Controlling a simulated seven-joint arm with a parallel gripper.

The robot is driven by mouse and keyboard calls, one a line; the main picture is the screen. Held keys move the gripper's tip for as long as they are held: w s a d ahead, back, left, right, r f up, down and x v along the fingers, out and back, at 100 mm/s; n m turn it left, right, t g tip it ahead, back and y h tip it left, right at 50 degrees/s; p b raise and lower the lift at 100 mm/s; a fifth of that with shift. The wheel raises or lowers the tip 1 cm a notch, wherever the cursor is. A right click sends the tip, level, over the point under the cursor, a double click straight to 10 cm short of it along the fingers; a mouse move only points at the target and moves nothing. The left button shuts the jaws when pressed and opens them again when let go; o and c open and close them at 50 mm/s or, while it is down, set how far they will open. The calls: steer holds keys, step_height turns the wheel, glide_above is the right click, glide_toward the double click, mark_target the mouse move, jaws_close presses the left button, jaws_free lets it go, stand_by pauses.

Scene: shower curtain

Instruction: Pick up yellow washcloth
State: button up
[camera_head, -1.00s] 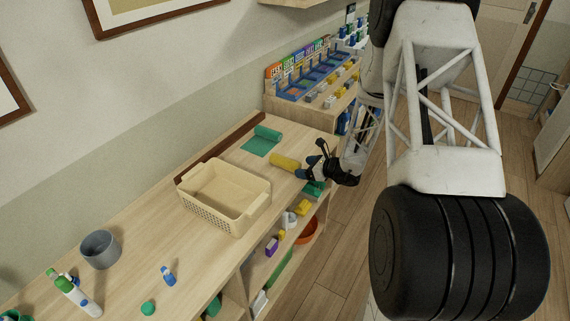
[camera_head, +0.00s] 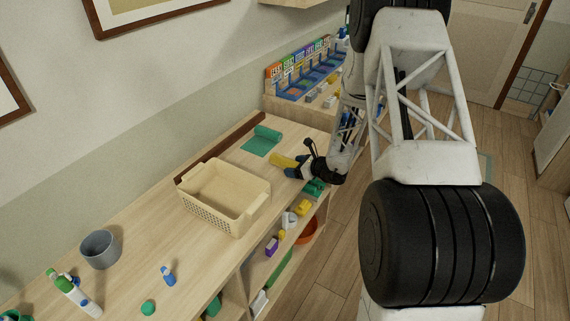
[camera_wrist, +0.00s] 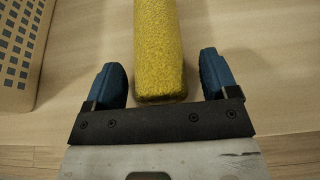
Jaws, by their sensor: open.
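The yellow washcloth (camera_head: 282,161) is a rolled cylinder lying on the wooden tabletop near its front edge. In the wrist view the washcloth (camera_wrist: 159,50) runs away from me, its near end between my two blue fingertips. My gripper (camera_head: 292,171) is at the roll's near end. In the wrist view my gripper (camera_wrist: 162,85) is open, with a gap visible on both sides of the roll. In the head view the fingers hide part of the roll's right end.
A cream basket (camera_head: 251,217) stands left of the washcloth; its perforated wall (camera_wrist: 18,50) shows in the wrist view. A green roll (camera_head: 267,133) lies behind on a green cloth. Shelves below the edge hold several items.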

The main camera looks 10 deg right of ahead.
steer(key=shift+c, duration=0.3)
steer(key=c, duration=1)
